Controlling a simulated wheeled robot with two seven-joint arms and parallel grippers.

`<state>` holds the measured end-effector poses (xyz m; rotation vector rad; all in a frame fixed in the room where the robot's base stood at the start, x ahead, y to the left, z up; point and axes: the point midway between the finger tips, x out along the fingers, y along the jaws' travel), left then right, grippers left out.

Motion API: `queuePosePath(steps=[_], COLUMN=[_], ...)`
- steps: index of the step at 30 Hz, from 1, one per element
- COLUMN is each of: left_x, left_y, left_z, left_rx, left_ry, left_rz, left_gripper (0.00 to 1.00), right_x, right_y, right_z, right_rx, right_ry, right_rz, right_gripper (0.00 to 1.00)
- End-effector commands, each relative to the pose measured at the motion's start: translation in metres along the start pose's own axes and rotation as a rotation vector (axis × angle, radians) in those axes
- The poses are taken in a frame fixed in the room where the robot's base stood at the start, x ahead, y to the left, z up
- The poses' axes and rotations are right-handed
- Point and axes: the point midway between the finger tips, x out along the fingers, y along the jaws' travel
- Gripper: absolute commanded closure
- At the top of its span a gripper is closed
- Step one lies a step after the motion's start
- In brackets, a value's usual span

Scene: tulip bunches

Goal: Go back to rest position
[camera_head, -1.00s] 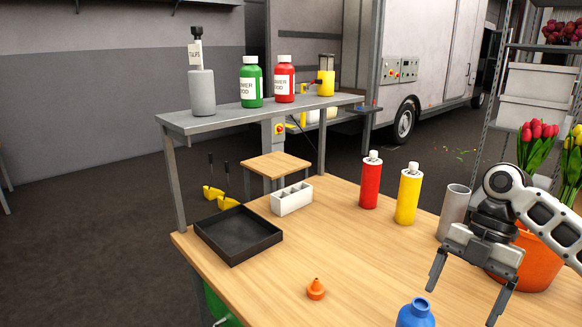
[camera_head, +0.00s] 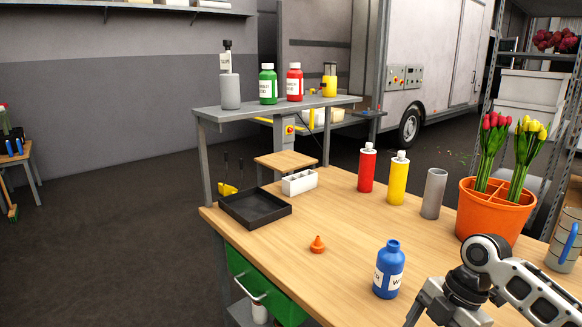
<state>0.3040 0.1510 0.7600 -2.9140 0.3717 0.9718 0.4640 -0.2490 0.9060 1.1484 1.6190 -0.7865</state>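My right gripper (camera_head: 440,307) is at the lower right of the head view, over the front edge area of the table. Its fingertips are cut off or hidden, so its opening does not show. My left gripper is not in view. Red and yellow tulip bunches (camera_head: 493,150) and (camera_head: 526,155) stand upright in an orange divided pot (camera_head: 492,214) at the table's right. A blue bottle (camera_head: 389,270) with a white label stands left of my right gripper, apart from it.
The wooden table (camera_head: 350,225) also bears a black tray (camera_head: 255,208), a white divided holder (camera_head: 299,182), an orange cone (camera_head: 317,244), a red bottle (camera_head: 367,168), a yellow bottle (camera_head: 398,180) and a grey cylinder (camera_head: 433,194). A raised shelf (camera_head: 280,106) holds several bottles.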

Motion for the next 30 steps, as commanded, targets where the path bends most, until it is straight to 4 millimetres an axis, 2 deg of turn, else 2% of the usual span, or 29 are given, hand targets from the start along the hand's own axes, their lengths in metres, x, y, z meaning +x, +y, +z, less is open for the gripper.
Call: queuePosePath(steps=[1,5,9,12,15,18,24,27,30], left_x=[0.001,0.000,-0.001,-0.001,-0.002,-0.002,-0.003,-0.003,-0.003], left_y=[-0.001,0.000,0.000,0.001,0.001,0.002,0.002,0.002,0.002], left_z=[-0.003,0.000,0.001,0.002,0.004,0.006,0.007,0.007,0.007], left_rx=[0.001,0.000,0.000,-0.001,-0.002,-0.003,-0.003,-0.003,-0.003], left_ry=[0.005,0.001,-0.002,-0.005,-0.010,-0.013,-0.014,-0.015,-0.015], left_rz=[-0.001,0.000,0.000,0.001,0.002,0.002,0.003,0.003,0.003], left_gripper=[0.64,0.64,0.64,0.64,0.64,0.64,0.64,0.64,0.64], right_x=[0.022,0.072,0.133,0.169,0.192,0.202,0.194,0.189,0.186], right_y=[0.000,0.001,-0.005,-0.017,-0.036,-0.060,-0.106,-0.119,-0.124], right_z=[-0.006,-0.019,-0.043,-0.062,-0.079,-0.089,-0.094,-0.095,-0.095], right_rx=[0.042,0.190,0.416,0.620,0.846,1.057,1.329,1.385,1.407], right_ry=[0.003,0.007,0.049,0.111,0.192,0.276,0.401,0.433,0.448], right_rz=[0.021,0.115,0.263,0.397,0.541,0.679,0.887,0.940,0.962], right_gripper=[0.16,0.16,0.16,0.16,0.16,0.16,0.16,0.16,0.16])
